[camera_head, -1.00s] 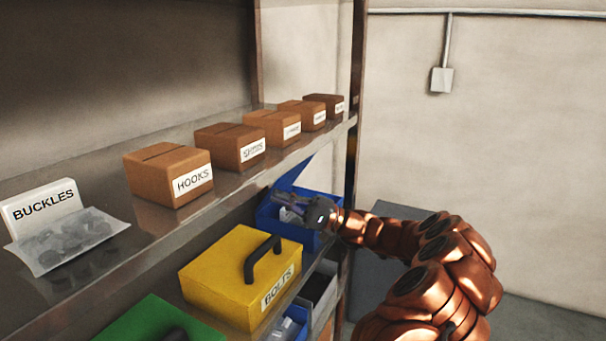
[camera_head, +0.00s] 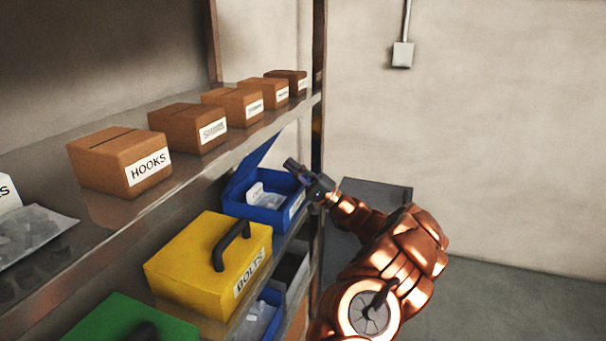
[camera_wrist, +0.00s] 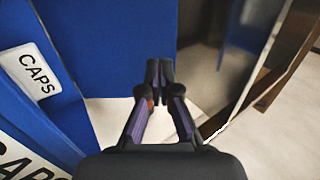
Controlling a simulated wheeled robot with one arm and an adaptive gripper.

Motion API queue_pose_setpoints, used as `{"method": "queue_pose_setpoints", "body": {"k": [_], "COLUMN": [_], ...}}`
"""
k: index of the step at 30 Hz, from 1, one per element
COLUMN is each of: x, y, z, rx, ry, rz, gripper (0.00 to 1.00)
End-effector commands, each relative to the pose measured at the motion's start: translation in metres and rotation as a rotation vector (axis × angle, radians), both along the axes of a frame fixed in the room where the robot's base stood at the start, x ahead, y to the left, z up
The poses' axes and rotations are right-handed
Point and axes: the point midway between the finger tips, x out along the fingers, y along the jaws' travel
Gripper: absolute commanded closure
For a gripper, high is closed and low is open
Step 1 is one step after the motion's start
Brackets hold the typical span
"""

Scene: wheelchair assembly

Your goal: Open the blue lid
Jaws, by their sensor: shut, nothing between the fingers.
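The blue box (camera_head: 262,209) sits at the far end of the lower shelf in the head view. Its blue lid (camera_head: 250,165) stands tilted up and back, and white contents show inside. In the wrist view a blue panel (camera_wrist: 120,40) and a CAPS label (camera_wrist: 28,72) show at the left.
A yellow BOLTS box (camera_head: 190,262) with a black handle stands nearer on the same shelf, with a green box (camera_head: 120,322) before it. The upper shelf holds several brown boxes, including HOOKS (camera_head: 110,160). A shelf post (camera_head: 319,60) rises behind my gripper.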

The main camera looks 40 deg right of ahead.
Motion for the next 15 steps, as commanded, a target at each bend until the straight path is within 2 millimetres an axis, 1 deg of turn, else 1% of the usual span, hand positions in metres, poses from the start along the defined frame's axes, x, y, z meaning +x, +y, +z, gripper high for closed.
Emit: {"method": "queue_pose_setpoints", "body": {"k": [1, 7, 12, 15], "x": [0.006, 0.030, 0.044, 0.048], "y": [0.005, 0.019, 0.027, 0.030], "z": [0.007, 0.026, 0.036, 0.039], "rx": [-0.002, -0.002, -0.002, -0.002], "ry": [0.000, 0.000, 0.001, 0.001], "rz": [0.004, 0.003, 0.001, 0.002], "gripper": [1.00, 1.00, 1.00, 1.00]}}
